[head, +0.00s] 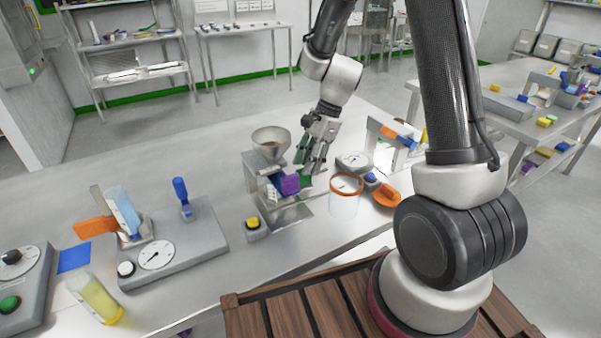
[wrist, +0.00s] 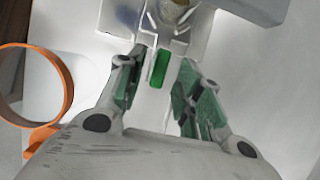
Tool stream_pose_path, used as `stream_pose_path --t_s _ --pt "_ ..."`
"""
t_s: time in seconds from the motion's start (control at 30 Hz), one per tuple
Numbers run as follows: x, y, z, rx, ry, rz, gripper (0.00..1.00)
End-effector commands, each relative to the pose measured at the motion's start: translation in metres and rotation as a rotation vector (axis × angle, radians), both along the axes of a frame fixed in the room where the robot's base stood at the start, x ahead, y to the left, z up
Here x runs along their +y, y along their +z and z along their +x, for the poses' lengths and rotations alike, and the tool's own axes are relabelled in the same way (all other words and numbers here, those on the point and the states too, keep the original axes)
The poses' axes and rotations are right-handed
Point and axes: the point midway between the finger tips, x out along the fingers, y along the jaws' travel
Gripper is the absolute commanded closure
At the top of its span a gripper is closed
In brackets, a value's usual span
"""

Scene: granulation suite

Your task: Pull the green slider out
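The green slider (wrist: 159,68) sticks out of the grey feeder stand (wrist: 120,20) in the wrist view. In the head view a small part of the green slider (head: 306,179) shows beside a purple block (head: 290,184) on the stand, below a funnel (head: 271,141). My gripper (head: 312,155) is above and just behind the slider. In the wrist view my gripper (wrist: 162,82) is open, with one green-padded finger on each side of the slider and a visible gap on both sides. I cannot tell the height between fingertips and slider.
A clear cylinder with an orange rim (head: 345,187) stands close to the right of the stand. An orange scoop (head: 385,194) and a dial scale (head: 354,161) lie further right. Open bench lies behind the stand.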

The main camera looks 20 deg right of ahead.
Motion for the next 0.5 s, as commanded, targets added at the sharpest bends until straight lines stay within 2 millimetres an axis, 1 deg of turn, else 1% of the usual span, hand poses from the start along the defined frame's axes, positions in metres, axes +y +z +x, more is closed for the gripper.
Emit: stream_pose_path --t_s 0.03,0.1,0.2,0.3,0.5 --pt "0.003 -0.009 -0.001 0.003 0.001 -0.002 0.64" --pt "0.007 -0.019 -0.002 0.003 0.001 -0.001 0.64" --pt "0.011 -0.029 -0.003 0.003 0.001 -0.002 0.64" --pt "0.014 -0.034 -0.003 -0.001 0.002 -0.001 0.64" --pt "0.014 -0.036 -0.003 -0.002 0.003 -0.002 0.64"
